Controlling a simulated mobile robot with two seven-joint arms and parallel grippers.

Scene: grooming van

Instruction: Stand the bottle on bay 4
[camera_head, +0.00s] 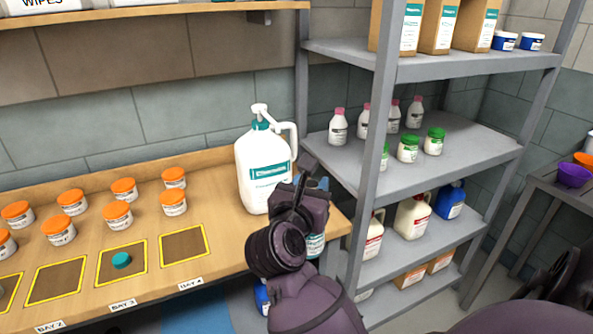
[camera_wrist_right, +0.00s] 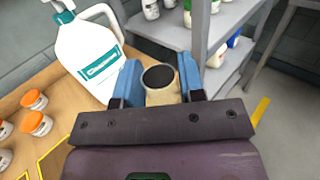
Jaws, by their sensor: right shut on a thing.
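My right gripper (camera_head: 312,190) is shut on a bottle, above the counter's right end. In the head view the bottle (camera_head: 315,245) is mostly hidden behind my gripper and wrist; a pale part with a teal label shows. In the right wrist view the bottle (camera_wrist_right: 160,95) shows a dark round top between the blue fingers of my right gripper (camera_wrist_right: 158,85). Bay 4 (camera_head: 184,245) is a yellow-outlined brown square on the counter, left of my gripper, and it is empty. My left gripper is not in view.
A large white pump jug (camera_head: 263,170) stands on the counter (camera_head: 220,210), close behind and left of my gripper. Bay 3 (camera_head: 137,268) holds a teal disc (camera_head: 121,260). Several orange-capped jars (camera_head: 117,214) stand behind the bays. A grey shelf rack (camera_head: 370,120) rises on the right.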

